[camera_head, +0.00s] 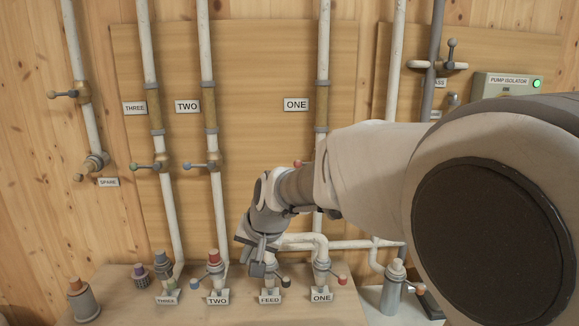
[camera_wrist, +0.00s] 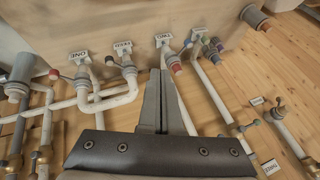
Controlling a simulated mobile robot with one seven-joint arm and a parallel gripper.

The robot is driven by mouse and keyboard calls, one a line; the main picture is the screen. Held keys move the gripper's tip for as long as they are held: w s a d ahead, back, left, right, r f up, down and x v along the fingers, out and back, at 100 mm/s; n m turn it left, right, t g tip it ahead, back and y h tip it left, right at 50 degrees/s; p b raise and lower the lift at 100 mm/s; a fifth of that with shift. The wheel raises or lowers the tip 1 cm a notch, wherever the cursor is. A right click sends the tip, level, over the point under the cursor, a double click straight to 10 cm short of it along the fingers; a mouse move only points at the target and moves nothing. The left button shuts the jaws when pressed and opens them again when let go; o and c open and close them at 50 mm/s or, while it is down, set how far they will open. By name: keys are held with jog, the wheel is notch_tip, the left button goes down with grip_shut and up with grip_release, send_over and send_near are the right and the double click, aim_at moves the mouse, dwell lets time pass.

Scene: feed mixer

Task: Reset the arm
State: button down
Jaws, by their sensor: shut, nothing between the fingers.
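My arm reaches in from the right in the head view and bends down to my gripper (camera_head: 258,256), which hangs just in front of the pipework above the wooden ledge. In the wrist view my gripper (camera_wrist: 154,88) points up the picture with its two grey fingers together and nothing between them. It hides part of the pipe behind the FEED label (camera_head: 270,297). The TWO label (camera_head: 217,297) is left of the gripper and the ONE label (camera_head: 321,295) is right of it.
White pipes with valve levers run up the wooden wall; the blue lever (camera_head: 188,165) and green lever (camera_head: 135,166) are at left. A loose grey fitting with an orange top (camera_head: 83,300) stands on the ledge (camera_head: 125,312). The pump isolator box (camera_head: 508,84) shows a green light.

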jog(key=s+d+r+h, duration=0.1)
jog(key=s+d+r, duration=0.2)
jog(key=s+d, duration=0.35)
jog(key=s+d+r, duration=0.3)
jog(key=s+d, duration=0.2)
jog(key=d, duration=0.3)
jog(key=s+d+f+h, duration=0.1)
jog(key=s+d, duration=0.3)
jog(key=s, duration=0.2)
jog(key=s+d+f+n+h, duration=0.1)
jog(key=s+d, duration=0.3)
jog(key=s, duration=0.2)
jog(key=shift+s+d+h, duration=0.15)
jog(key=shift+s+h, duration=0.25)
